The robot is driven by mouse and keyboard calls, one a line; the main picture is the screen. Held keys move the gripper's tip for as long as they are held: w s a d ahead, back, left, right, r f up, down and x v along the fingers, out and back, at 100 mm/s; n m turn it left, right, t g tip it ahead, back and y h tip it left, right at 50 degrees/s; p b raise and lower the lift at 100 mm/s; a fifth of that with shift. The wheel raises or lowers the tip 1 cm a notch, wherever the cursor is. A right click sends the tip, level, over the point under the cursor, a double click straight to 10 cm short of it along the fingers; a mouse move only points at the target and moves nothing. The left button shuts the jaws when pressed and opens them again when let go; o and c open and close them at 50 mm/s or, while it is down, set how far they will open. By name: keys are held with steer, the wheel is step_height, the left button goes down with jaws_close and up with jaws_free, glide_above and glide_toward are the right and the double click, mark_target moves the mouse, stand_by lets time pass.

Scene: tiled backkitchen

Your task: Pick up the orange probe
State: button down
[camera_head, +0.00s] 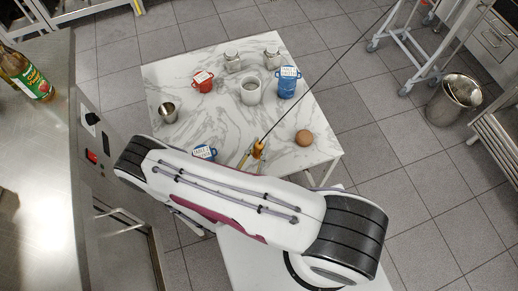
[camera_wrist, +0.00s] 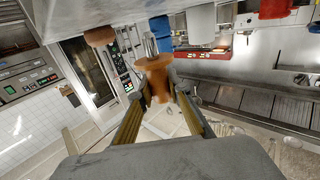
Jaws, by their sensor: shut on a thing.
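The orange probe (camera_head: 258,149) shows at the table's front edge in the head view, just beyond my arm. A thin dark line runs from it toward the upper right. In the wrist view the probe (camera_wrist: 157,80) is a spool-shaped orange body between the two fingers of my gripper (camera_wrist: 157,100). My gripper (camera_head: 253,155) is shut on it. In the head view, my arm hides most of the gripper. I cannot tell whether the probe touches the marble table (camera_head: 225,125).
A brown ball (camera_head: 304,138) lies right of the probe. A blue labelled mug (camera_head: 204,152) is left, partly hidden by my arm. Behind stand a metal cup (camera_head: 169,112), red mug (camera_head: 203,82), white cup (camera_head: 250,92), blue mug (camera_head: 287,82) and two jars (camera_head: 232,62). The table's middle is clear.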

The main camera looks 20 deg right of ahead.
steer(key=shift+r, duration=3.75)
steer(key=shift+d, duration=0.1)
